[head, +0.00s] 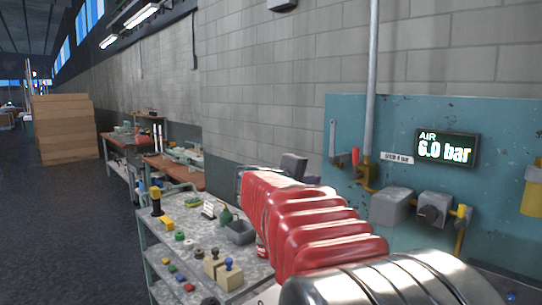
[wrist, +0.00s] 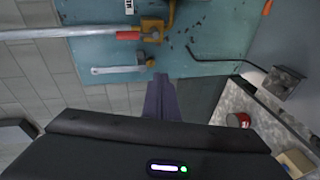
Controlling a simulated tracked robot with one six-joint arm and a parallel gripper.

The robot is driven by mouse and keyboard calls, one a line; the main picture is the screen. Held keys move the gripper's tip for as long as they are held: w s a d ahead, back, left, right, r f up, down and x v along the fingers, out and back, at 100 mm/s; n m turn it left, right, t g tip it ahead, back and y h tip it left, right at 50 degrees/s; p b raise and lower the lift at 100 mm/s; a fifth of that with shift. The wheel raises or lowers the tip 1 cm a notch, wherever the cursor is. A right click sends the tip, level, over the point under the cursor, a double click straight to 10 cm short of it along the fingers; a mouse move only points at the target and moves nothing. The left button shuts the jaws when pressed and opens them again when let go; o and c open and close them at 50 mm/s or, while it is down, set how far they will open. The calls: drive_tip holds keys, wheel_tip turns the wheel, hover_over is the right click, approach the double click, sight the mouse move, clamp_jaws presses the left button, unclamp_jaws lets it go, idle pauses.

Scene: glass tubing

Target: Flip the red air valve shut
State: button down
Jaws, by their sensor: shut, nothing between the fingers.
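The red valve lever (head: 356,157) stands upright along the grey air pipe, on a brass-yellow valve body (head: 367,176) on the teal panel. In the wrist view the red lever (wrist: 128,35) lies parallel to the pipe (wrist: 60,33), beside the yellow body (wrist: 152,28). My gripper (wrist: 161,78) is shut and empty. Its fingertips show below the valve in the wrist view, apart from the lever in the picture. In the head view my gripper (head: 296,167) is left of the valve, partly hidden behind my red arm sleeve. A display (head: 446,148) reads AIR 6.0 bar.
A grey wrench-like bar (head: 332,140) hangs left of the valve; it shows near my fingertips in the wrist view (wrist: 118,69). Grey fittings (head: 434,210) sit lower right. A cart (head: 210,252) with small parts stands left, below my arm. Workbenches stand farther back.

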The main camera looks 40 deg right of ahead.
sight(358, 161)
drive_tip(key=w+d+r+n+h, duration=0.1)
drive_tip(key=w+d+r+h, duration=0.1)
drive_tip(key=d+r, duration=0.2)
drive_tip(key=d, duration=0.2)
drive_tip(key=shift+w+d+h, duration=0.3)
drive_tip(key=shift+w+d, duration=0.05)
drive_tip(key=shift+d, duration=0.05)
drive_tip(key=shift+d, duration=0.1)
drive_tip(key=s+d, duration=0.1)
drive_tip(key=d, duration=0.8)
drive_tip(key=shift+s, duration=0.35)
drive_tip(key=shift+w+a, duration=0.1)
idle(0.5)
